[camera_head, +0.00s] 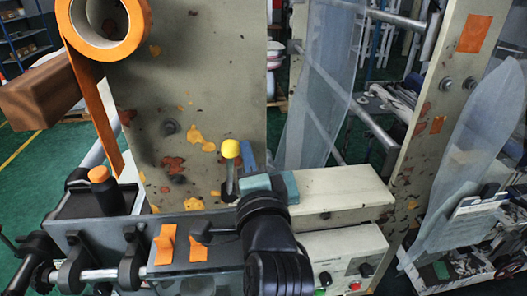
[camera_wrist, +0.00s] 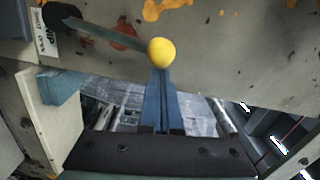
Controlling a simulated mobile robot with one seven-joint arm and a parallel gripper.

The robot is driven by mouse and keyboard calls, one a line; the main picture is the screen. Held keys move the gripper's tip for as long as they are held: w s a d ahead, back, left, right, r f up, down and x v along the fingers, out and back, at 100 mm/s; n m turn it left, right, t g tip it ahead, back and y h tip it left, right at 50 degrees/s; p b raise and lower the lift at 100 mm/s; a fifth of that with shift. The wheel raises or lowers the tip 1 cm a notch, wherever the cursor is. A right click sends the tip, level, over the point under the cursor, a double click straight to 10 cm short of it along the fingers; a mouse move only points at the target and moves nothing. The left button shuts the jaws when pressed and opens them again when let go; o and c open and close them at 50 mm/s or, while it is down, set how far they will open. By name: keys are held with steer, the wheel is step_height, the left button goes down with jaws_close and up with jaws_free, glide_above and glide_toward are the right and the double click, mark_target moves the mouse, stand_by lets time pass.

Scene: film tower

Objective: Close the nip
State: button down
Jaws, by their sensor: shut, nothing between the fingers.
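In the head view my black wrist hides part of the lever's surroundings.
An orange roll (camera_head: 103,24) hangs at upper left. Orange switches (camera_head: 197,247) and an orange-capped post (camera_head: 103,185) stand at lower left. Clear film hangs behind.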

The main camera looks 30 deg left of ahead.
steer(key=shift+s+a+r+n, duration=0.2)
steer(key=shift+s+a+n, duration=0.25)
steer(key=shift+a+n, duration=0.2)
steer(key=shift+a, duration=0.1)
